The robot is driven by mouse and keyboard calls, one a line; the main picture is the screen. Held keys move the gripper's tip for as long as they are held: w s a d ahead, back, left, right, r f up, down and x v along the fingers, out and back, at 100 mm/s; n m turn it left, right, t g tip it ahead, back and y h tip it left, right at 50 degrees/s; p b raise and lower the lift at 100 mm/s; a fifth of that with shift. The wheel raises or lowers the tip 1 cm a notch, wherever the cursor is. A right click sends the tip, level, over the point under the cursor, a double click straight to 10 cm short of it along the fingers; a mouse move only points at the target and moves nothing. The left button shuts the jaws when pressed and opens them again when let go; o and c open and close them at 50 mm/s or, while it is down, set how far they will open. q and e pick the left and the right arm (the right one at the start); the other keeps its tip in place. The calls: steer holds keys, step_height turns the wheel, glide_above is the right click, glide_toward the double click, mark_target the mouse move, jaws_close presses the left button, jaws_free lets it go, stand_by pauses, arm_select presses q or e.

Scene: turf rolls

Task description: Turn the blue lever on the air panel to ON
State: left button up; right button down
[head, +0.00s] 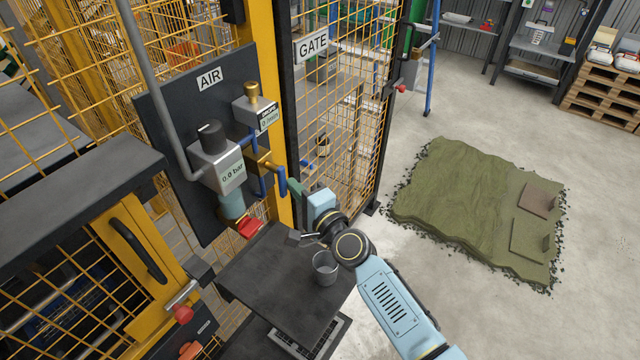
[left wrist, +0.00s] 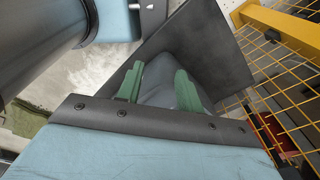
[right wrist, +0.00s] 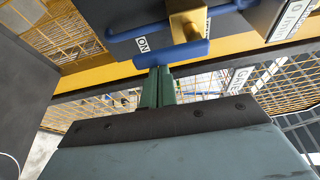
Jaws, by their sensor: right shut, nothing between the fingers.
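My left gripper (left wrist: 158,82) is open and empty, outside the head view.
A grey regulator (head: 215,160) reads 0.0 bar, with a red part (head: 250,228) below. A dark shelf (head: 265,275) with a metal cup (head: 325,268) is under my right arm. The yellow mesh gate (head: 350,100) is close on the right. Turf (head: 455,195) lies on the floor.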

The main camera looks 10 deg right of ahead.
steer(key=shift+s+a, duration=0.2)
steer(key=shift+a, duration=0.2)
steer(key=d+v, duration=0.1)
steer(key=v, duration=1.2)
steer(key=shift+s, duration=0.1)
